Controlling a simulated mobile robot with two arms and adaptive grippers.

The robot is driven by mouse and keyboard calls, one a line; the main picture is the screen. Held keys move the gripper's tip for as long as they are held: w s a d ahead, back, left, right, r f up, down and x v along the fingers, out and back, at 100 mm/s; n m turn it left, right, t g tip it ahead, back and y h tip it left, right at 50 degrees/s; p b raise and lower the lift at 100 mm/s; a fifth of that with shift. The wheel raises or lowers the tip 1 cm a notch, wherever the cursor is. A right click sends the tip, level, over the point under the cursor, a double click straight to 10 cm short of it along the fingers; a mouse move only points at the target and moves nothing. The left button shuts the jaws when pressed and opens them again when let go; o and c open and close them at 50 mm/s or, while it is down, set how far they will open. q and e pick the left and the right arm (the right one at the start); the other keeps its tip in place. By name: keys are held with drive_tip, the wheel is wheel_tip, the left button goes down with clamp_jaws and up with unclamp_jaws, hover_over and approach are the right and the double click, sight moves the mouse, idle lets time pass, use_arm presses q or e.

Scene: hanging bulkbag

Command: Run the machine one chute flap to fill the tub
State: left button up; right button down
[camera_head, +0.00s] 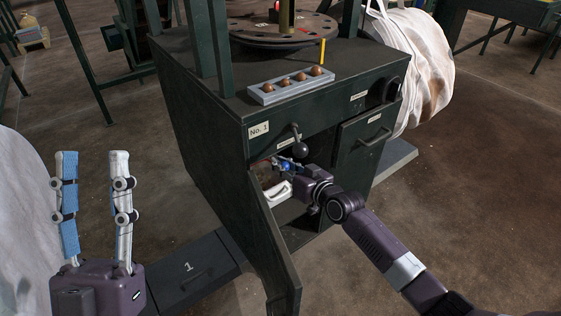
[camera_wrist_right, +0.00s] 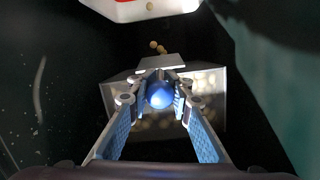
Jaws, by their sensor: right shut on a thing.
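The machine (camera_head: 215,150) is a dark cabinet labelled "No. 1". My right gripper (camera_head: 288,167) reaches into its open front bay. In the right wrist view, my right gripper (camera_wrist_right: 160,98) is shut on a blue ball knob (camera_wrist_right: 160,93). Behind the knob is a pale metal chute (camera_wrist_right: 215,82) holding many pale round pieces, with a small plate-like flap (camera_wrist_right: 160,62) at its end. A few tan pieces (camera_wrist_right: 158,46) show between the flap and the white tub (camera_wrist_right: 155,9). The tub (camera_head: 279,192) also shows below the gripper in the head view. My left gripper (camera_head: 94,160) is open and empty, left of the cabinet.
The cabinet's open door (camera_head: 272,250) stands left of my right arm. A grey holder with several brown balls (camera_head: 291,84) sits on top. White bulk bags (camera_head: 420,60) stand at both sides.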

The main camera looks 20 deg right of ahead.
drive_tip(key=c, duration=1.7)
unclamp_jaws()
drive_tip(key=v, duration=1.2)
